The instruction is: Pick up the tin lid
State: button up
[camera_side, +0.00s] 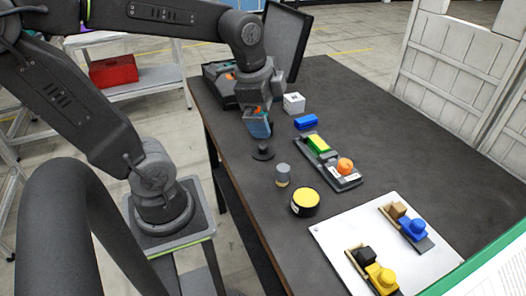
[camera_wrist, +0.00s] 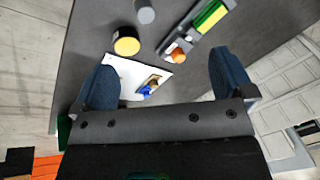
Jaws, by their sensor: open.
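A dark flat disc with a raised knob (camera_side: 263,152) lies on the table in the side view and looks like the tin lid. It is not seen in the wrist view. A round black tin with a yellow top (camera_side: 305,201) stands nearer the front; it also shows in the wrist view (camera_wrist: 127,46). A grey cylinder (camera_side: 283,174) stands between the two. My gripper (camera_side: 258,128) is above the table, just behind the knobbed disc in the side view and apart from it. In the wrist view its blue fingers (camera_wrist: 160,60) are wide apart with nothing held between them.
A dark fixture (camera_side: 347,182) holds a green-yellow block and an orange ball. A blue block (camera_side: 306,122) and a white cube (camera_side: 294,103) lie behind it. A white board (camera_side: 340,242) with two small fixtures is at the front right. The table's right side is clear.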

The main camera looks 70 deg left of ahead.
jog(key=w+a+f+m+g, duration=0.2)
jog(key=a+m, duration=0.3)
jog(key=m, duration=0.1)
jog(key=w+a+f+m+g, duration=0.1)
jog(key=w+a+f+m, duration=0.15)
jog(key=a+m, duration=0.35)
send_over(263, 145)
jog(key=shift+m+h, duration=0.4)
notch_tip(263, 145, down, 9)
jog(key=shift+w+r, duration=0.1)
jog(key=shift+f, duration=2.6)
jog(key=shift+c, duration=0.5)
jog(key=c, duration=0.9)
